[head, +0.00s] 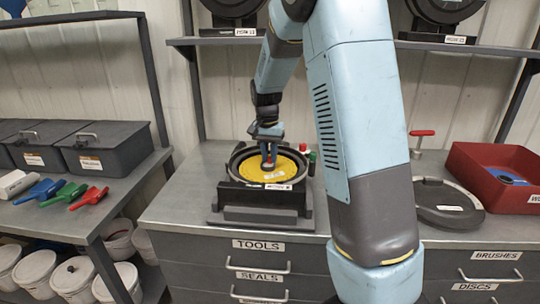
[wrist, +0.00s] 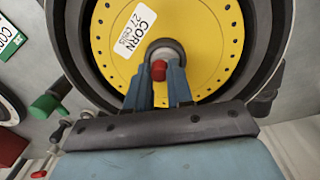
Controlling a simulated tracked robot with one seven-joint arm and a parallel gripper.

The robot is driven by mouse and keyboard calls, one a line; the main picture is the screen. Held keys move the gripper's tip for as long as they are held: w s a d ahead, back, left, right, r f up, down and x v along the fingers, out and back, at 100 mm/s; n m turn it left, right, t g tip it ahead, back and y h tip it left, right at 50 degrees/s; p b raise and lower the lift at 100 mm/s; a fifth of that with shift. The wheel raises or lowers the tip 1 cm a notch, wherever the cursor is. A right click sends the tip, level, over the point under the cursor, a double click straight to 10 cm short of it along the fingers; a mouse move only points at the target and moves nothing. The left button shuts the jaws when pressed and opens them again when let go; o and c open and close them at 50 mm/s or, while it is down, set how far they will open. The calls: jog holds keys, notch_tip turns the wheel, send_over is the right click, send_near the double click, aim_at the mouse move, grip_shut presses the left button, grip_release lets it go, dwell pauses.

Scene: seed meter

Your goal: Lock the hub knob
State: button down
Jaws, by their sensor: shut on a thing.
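The seed meter (head: 245,190) is a dark round housing on a black base, on the grey workbench. A yellow seed disc (head: 283,171) lies in it, and its label in the wrist view (wrist: 138,22) reads "CORN 27 cells". The hub knob (wrist: 158,70), with a red top, sits at the disc's centre. My gripper (head: 268,160) is above the disc centre, and in the wrist view its blue fingers (wrist: 158,82) are shut on the knob from both sides. The underside of the knob is hidden by the fingers.
A green knob (wrist: 42,107) and a red knob stand beside the housing. On the bench at right are a dark round cover (head: 447,204), a red T-handle (head: 421,133) and a red bin (head: 475,160). Scoops (head: 62,192) lie on the left shelf. My arm covers the bench's middle.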

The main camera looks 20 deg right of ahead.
aim_at(269, 158)
jog(key=c, duration=1)
grip_release()
notch_tip(269, 158, up, 14)
jog(key=shift+w+a, duration=0.25)
jog(key=shift+a, duration=0.05)
jog(key=shift+s+f, duration=0.1)
jog(key=s+d+r+n+t, duration=0.1)
jog(key=s+r+n+t, duration=0.15)
jog(key=s, duration=0.55)
jog(key=s+r+n+t, duration=0.1)
jog(key=s+r, duration=0.2)
jog(key=s, duration=0.5)
jog(key=s+f+n+t, duration=0.2)
jog(key=s+f+n, duration=0.1)
jog(key=s, duration=1.3)
jog(key=shift+s+a, duration=0.15)
jog(key=shift+s, duration=0.05)
